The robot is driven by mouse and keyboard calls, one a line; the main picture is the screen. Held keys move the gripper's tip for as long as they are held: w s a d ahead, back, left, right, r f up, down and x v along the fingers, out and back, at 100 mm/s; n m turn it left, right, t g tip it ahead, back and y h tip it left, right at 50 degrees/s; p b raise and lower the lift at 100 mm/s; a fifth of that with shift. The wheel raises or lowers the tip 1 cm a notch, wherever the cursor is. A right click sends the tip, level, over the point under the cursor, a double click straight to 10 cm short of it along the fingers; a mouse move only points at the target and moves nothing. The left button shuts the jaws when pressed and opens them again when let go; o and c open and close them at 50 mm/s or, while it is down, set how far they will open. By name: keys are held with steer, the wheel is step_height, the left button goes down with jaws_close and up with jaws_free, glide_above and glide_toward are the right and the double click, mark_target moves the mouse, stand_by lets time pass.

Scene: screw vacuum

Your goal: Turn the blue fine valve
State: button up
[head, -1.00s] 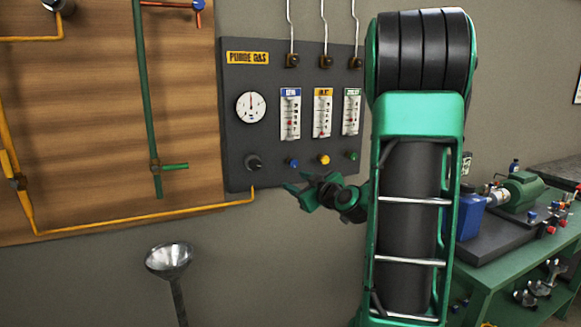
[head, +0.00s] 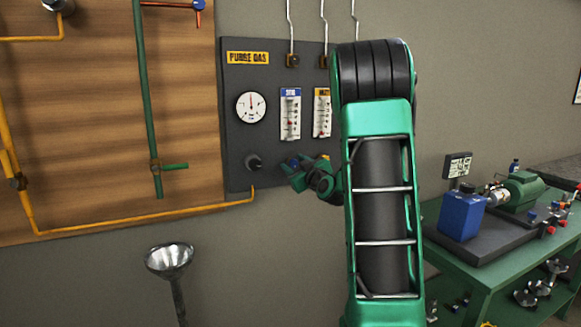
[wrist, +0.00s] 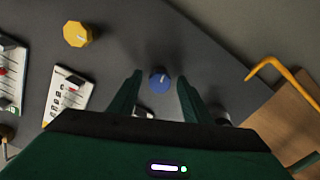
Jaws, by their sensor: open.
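The blue fine valve (wrist: 160,78) is a small round knob with a pale pointer mark on the dark purge gas panel (head: 238,100). In the wrist view it sits between the two fingertips of my gripper (wrist: 160,77), with a gap on each side. My gripper is open and empty. In the head view my gripper (head: 289,168) is at the lower part of the panel, right at the blue valve, which it mostly covers. I cannot tell how far the fingertips reach around the knob in depth.
A yellow knob (wrist: 77,34) lies to the left in the wrist view. A black knob (head: 253,162) sits left of my gripper in the head view. An orange pipe (head: 150,216) leaves the panel's bottom. A green bench (head: 480,247) stands right. My arm hides the panel's right side.

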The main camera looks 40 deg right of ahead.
steer(key=shift+w+d, duration=0.1)
steer(key=shift+w, duration=0.25)
steer(key=shift+c, duration=0.5)
steer(key=c, duration=0.9)
steer(key=shift+c, duration=0.2)
steer(key=m, duration=0.6)
steer(key=shift+f, duration=0.1)
steer(key=m, duration=0.5)
steer(key=shift+f, duration=0.1)
steer(key=shift+m, duration=0.4)
